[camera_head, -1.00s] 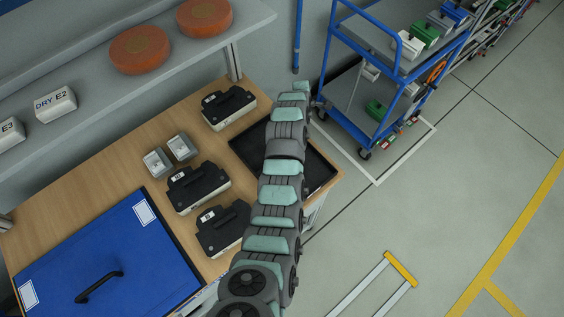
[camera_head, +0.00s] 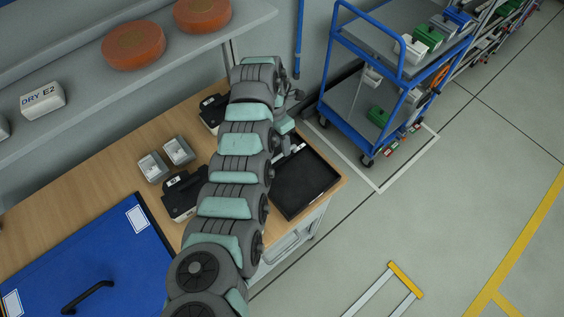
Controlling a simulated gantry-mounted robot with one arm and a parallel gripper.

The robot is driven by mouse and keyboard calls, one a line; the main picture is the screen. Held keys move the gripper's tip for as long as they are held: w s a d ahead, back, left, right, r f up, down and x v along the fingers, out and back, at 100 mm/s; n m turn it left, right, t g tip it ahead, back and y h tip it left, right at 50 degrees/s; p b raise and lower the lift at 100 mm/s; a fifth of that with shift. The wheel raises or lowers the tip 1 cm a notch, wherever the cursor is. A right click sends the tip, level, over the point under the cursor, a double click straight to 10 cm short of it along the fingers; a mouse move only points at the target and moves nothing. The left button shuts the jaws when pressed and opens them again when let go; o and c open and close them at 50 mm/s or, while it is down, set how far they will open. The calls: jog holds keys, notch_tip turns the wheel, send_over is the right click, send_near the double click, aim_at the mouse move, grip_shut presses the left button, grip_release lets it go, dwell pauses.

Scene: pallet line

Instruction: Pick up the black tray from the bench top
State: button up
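The black tray (camera_head: 308,184) lies on the wooden bench top (camera_head: 88,178) at its right end, near the corner. It is shallow with a raised rim, and its bare floor shows. My arm covers its left side. The end of my arm (camera_head: 287,126) is by the tray's upper left edge. A small light-coloured piece shows there at the rim; I cannot tell whether it is part of my gripper or something in the tray. My gripper's fingers cannot be made out, so neither their opening nor any contact with the tray is clear.
Black-and-white devices (camera_head: 184,194) and two small grey boxes (camera_head: 178,151) stand left of my arm. A blue lidded case (camera_head: 92,262) lies at the bench's lower left. A shelf (camera_head: 85,98) with orange discs overhangs the back. A blue cart (camera_head: 352,112) stands to the right.

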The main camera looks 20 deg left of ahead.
aim_at(282, 159)
jog(key=shift+s+d+f, duration=0.1)
jog(key=shift+d+f, duration=0.1)
jog(key=shift+f, duration=1.2)
jog(key=shift+s+d+f, duration=0.1)
jog(key=shift+d+f, duration=0.05)
jog(key=shift+f, duration=1.25)
jog(key=shift+c, duration=0.5)
grip_shut()
